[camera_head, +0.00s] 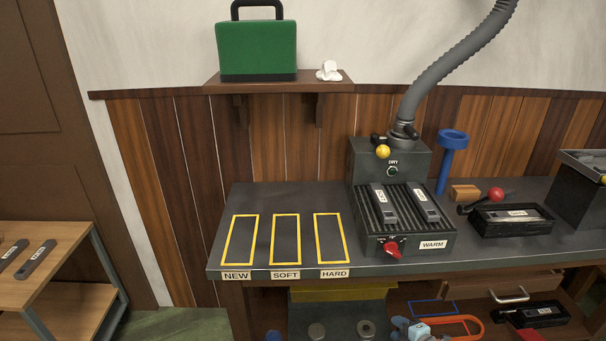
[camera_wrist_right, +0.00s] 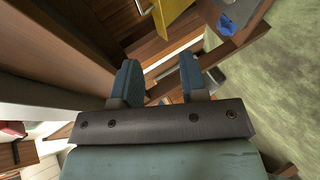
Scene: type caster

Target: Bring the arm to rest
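My right gripper (camera_wrist_right: 158,80) shows in the right wrist view with its two blue-grey fingers apart and nothing between them. Wooden boards and a strip of green floor lie beyond it. In the head view, what looks like the same gripper (camera_head: 410,327) shows small at the bottom edge, below the bench's front edge, mostly cut off. My left gripper is in neither view.
The grey bench (camera_head: 300,195) carries yellow frames, the DRY/WARM heater (camera_head: 405,215) with two dark bars, and a black tray (camera_head: 510,220). Below are an orange loop (camera_head: 462,318) and an open drawer (camera_head: 510,290). A wooden side table (camera_head: 50,290) stands left.

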